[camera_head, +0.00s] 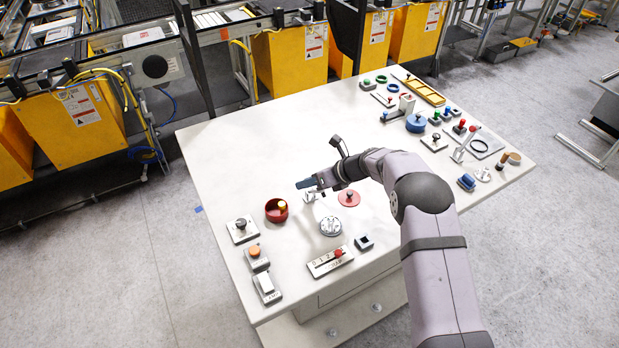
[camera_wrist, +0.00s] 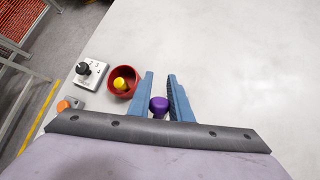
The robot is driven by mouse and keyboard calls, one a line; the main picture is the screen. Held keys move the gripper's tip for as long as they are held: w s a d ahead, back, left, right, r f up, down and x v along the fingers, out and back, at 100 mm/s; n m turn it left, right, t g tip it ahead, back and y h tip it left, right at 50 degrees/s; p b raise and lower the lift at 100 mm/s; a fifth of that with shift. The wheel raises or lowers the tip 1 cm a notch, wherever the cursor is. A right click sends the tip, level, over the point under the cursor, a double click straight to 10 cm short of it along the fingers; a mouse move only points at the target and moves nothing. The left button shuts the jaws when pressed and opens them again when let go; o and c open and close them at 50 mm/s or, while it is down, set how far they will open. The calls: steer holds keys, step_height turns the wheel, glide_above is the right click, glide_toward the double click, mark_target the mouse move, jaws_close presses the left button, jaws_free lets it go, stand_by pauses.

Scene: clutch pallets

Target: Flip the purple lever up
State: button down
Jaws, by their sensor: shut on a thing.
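The purple lever knob (camera_wrist: 159,105) shows in the wrist view between the two blue fingers of my gripper (camera_wrist: 164,98). The fingers are shut on the knob. In the head view my gripper (camera_head: 306,184) is low over the table, and a light-coloured lever base (camera_head: 309,196) shows just under it. The purple knob itself is hidden in the head view, so the lever's tilt cannot be told.
A red bowl (camera_head: 276,210) with a yellow knob is just left of my gripper. A red disc (camera_head: 349,198) with a dark knob is to its right. A round grey dial (camera_head: 330,226) is in front. The table (camera_head: 240,150) is clear behind.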

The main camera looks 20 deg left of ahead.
steer(key=shift+w+a+g+h+b, duration=0.3)
steer(key=shift+w+g+h+b, duration=0.1)
steer(key=shift+h, duration=0.1)
steer(key=shift+w+a+m+h+b, duration=0.1)
steer(key=shift+a+m+h+b, duration=0.05)
steer(key=shift+m+h+b, duration=0.2)
steer(key=shift+w+a+g+b, duration=0.1)
steer(key=shift+g+b, duration=0.25)
steer(key=shift+g, duration=0.05)
steer(key=shift+r, duration=0.15)
steer(key=c, duration=1.6)
jaws_free()
steer(key=shift+c, duration=0.2)
steer(key=b+v, duration=0.2)
steer(key=v, duration=0.5)
steer(key=shift+b, duration=0.4)
steer(key=shift+r, duration=0.15)
